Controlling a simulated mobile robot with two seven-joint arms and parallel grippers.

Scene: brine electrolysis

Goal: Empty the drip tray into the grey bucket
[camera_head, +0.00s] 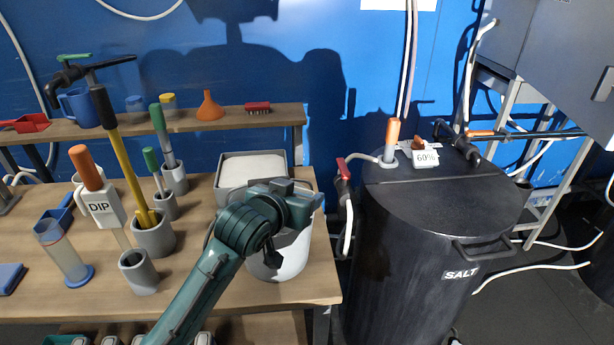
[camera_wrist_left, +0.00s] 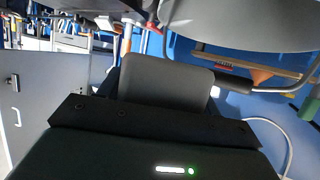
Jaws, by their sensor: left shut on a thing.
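A round light grey bucket (camera_head: 290,264) stands at the right front of the wooden bench, partly hidden by my left arm. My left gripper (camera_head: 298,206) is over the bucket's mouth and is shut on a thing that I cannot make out. A dark piece hangs below the arm in front of the bucket; I cannot tell what it is. A square grey tray-like container (camera_head: 222,178) with a pale inside stands just behind; I cannot tell whether it is the drip tray. In the left wrist view a large grey curved surface (camera_wrist_left: 250,20) fills the top right. My right gripper is not in view.
A black SALT tank (camera_head: 425,270) stands right of the bench, with a red-handled valve (camera_head: 343,168) and hose between them. Holders with upright tools (camera_head: 152,235) crowd the bench's left. A shelf (camera_head: 225,117) with a funnel (camera_head: 210,106) runs behind.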

